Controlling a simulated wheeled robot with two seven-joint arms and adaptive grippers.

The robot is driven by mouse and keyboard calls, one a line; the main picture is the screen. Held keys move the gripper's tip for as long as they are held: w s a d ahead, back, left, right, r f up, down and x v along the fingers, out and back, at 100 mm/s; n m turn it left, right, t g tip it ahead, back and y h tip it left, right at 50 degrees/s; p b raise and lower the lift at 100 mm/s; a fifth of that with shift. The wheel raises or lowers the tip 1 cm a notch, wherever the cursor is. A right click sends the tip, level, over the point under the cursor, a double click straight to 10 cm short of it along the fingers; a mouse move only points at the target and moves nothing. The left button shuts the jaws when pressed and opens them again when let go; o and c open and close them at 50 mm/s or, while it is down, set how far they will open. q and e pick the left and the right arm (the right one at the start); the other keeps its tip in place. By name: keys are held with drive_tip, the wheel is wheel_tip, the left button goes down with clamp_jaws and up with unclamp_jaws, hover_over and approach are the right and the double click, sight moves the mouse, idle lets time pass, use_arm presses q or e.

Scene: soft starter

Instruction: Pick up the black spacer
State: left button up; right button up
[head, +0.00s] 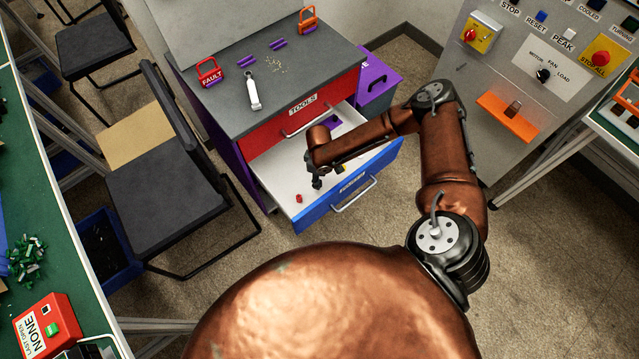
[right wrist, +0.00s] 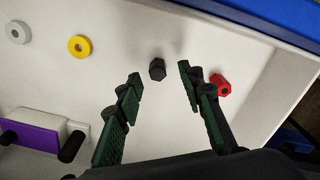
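The black spacer (right wrist: 157,69), a small dark hexagonal piece, lies on the white floor of the open blue-fronted drawer (head: 335,205). In the right wrist view it sits just beyond and between the tips of my right gripper (right wrist: 159,74), whose fingers are spread apart with nothing held. In the head view my right gripper (head: 317,183) is low over the drawer, and I cannot make out the spacer apart from the dark fingers. My left gripper is not in view.
A red hexagonal spacer (right wrist: 220,86) lies close to the right finger. A yellow ring (right wrist: 79,46), a white ring (right wrist: 18,32) and a purple part (right wrist: 38,137) lie to the left. The drawer's blue front wall (right wrist: 285,20) is nearby. A red TOOLS drawer (head: 300,112) is above.

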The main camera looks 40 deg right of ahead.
drive_tip(key=f, duration=0.1)
drive_tip(key=f+b, duration=0.1)
drive_tip(key=f, duration=0.2)
drive_tip(key=shift+d+f+b, duration=0.25)
drive_tip(key=shift+f+b, duration=0.05)
drive_tip(key=shift+r, duration=0.1)
drive_tip(key=shift+c, duration=0.4)
clamp_jaws()
